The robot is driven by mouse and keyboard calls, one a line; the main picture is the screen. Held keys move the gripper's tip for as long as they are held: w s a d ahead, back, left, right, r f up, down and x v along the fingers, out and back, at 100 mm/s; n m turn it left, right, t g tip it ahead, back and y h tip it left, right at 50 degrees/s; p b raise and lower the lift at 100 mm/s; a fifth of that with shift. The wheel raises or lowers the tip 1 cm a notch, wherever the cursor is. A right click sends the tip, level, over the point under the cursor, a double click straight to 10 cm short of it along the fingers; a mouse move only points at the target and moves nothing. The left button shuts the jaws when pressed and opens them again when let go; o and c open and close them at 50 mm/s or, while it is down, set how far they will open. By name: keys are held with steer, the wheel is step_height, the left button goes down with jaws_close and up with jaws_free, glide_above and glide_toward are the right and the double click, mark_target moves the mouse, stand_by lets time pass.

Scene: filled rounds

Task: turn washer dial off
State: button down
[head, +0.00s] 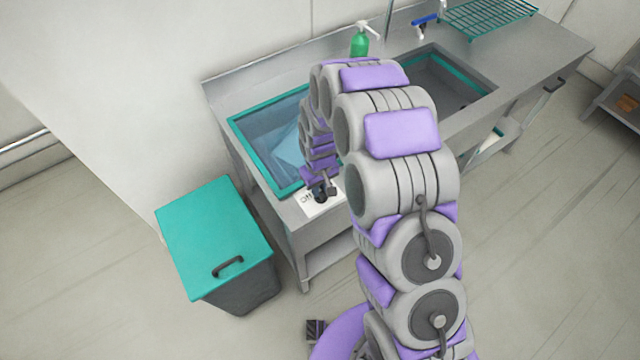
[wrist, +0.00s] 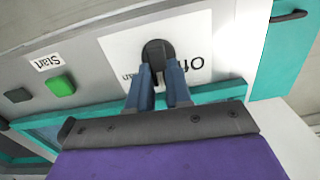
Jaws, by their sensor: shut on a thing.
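The washer dial (wrist: 157,48) is a dark round knob on a white label plate (wrist: 118,48) in the wrist view. The plate reads "Off" beside the dial, and a second word is partly covered by my fingers. My gripper (wrist: 160,70) has its two blue fingers closed on the near side of the dial. In the head view my gripper (head: 323,187) reaches down to the white plate (head: 310,208) on the front of the washer (head: 294,215). The dial's pointer direction is not clear.
A green button (wrist: 61,85) with a "Start" label (wrist: 47,62) and a dark knob (wrist: 17,95) are on the same panel. A teal-lidded bin (head: 205,230) stands left of the washer. A green soap bottle (head: 360,42) and a teal rack (head: 488,14) are behind.

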steer(key=n+p, duration=0.1)
steer(key=n, duration=0.2)
steer(key=n+p, duration=0.1)
steer(key=n, duration=0.2)
steer(key=shift+s+a+r+n, duration=0.1)
steer(key=shift+a+r+n, duration=0.1)
steer(key=shift+n, duration=0.1)
steer(key=n+p, duration=0.2)
steer(key=n, duration=0.4)
steer(key=shift+s+f, duration=0.1)
stand_by(0.3)
steer(key=c, duration=1)
jaws_free()
steer(key=shift+s, duration=0.1)
steer(key=shift+c, duration=0.2)
step_height(320, 180, up, 17)
steer(key=shift+a+p, duration=0.15)
steer(key=shift+p, duration=0.15)
